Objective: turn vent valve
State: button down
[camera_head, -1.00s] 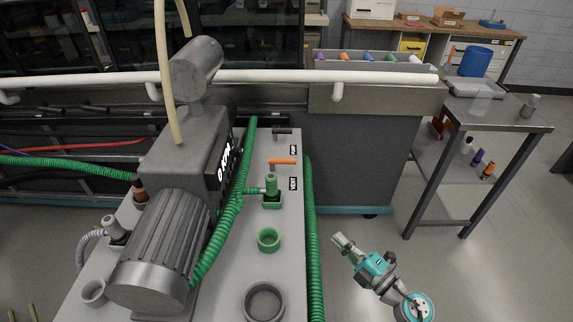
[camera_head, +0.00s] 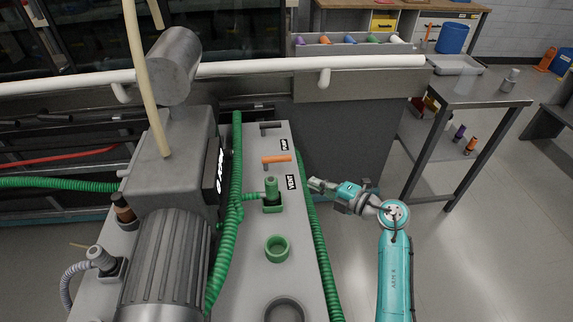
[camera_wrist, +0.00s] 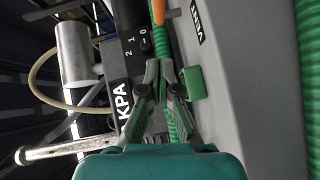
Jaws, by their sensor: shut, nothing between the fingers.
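The vent valve has an orange lever (camera_head: 277,159) lying nearly level above a green valve body (camera_head: 272,192) on the grey pump base. In the wrist view, part of the orange lever (camera_wrist: 174,12) shows at the top edge, beside the VENT label (camera_wrist: 197,22). My gripper (camera_head: 314,184) is shut and empty, to the right of the green body and pointing left toward it. In the wrist view its fingers (camera_wrist: 158,68) are closed together below the lever. No contact with the lever shows.
A green corrugated hose (camera_head: 319,235) runs along the base's right edge. Another green hose (camera_head: 235,180) runs left of the valve, beside the pump motor (camera_head: 165,265). A dark lever (camera_head: 270,127) sits farther back. A green ring (camera_head: 277,249) stands in front.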

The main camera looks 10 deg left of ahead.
send_near(279, 161)
jog(key=a, duration=0.2)
jog(key=s+a, duration=0.1)
jog(key=a, duration=0.1)
jog(key=shift+s, duration=0.2)
jog(key=w, duration=0.2)
jog(key=a, duration=0.1)
jog(key=shift+w+f, duration=0.35)
jog(key=shift+w, duration=0.05)
jog(key=shift+w+a+f, duration=0.2)
jog(key=shift+w+a, duration=0.05)
jog(key=shift+w, duration=0.4)
jog(key=shift+w, duration=0.15)
